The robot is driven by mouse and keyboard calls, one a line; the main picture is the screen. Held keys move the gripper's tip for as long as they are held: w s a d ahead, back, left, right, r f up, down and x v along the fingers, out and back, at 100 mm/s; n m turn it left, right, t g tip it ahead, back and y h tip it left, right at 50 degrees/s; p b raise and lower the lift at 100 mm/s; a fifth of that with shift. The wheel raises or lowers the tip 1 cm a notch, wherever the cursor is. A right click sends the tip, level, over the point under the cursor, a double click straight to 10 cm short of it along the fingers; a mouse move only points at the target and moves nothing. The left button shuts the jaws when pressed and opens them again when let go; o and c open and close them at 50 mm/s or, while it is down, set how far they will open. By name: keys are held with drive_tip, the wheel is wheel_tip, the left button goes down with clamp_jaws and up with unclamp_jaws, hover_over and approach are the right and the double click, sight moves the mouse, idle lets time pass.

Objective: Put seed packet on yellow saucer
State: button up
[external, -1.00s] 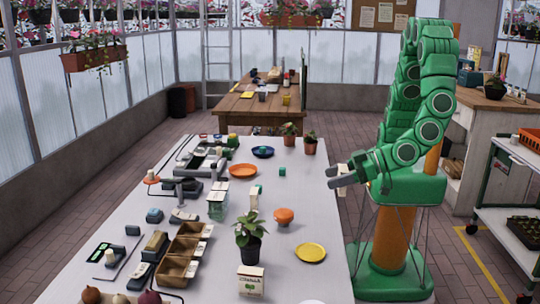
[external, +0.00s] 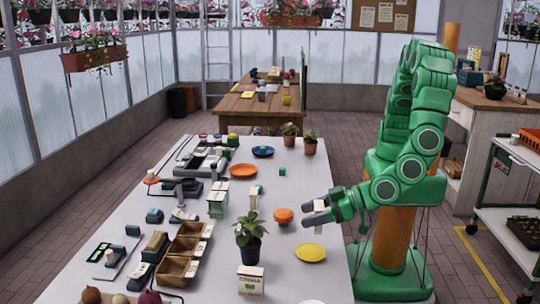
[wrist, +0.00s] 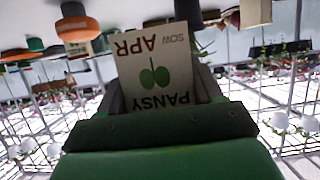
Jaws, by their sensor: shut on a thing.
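My gripper (external: 310,215) is shut on a pale seed packet (external: 320,206) and holds it above the right side of the table. In the wrist view the packet (wrist: 156,75) sits between the fingers, its printing "PANSY", "SOW APR" and two green leaf shapes upside down. The yellow saucer (external: 311,253) lies flat and empty on the table, below the gripper in the external picture and nearer the camera. The packet is apart from the saucer. I cannot make out the saucer in the wrist view.
An orange-topped object (external: 284,216) stands just left of my gripper. A potted plant (external: 249,239) and another printed packet (external: 251,281) stand left of the saucer. An orange saucer (external: 243,170) and a blue saucer (external: 263,152) lie farther back. Brown trays (external: 180,262) line the left.

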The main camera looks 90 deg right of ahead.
sight(316, 233)
drive_tip(key=shift+w+a+f, duration=0.4)
drive_tip(key=shift+a+f, duration=0.1)
drive_tip(key=shift+f, duration=0.3)
drive_tip(key=shift+w+a+f, duration=0.4)
drive_tip(key=shift+a+f, duration=0.1)
drive_tip(key=shift+f, duration=1.7)
drive_tip(key=shift+f, duration=0.15)
drive_tip(key=o, duration=1)
drive_tip(key=shift+r, duration=0.2)
drive_tip(key=shift+v, duration=6.05)
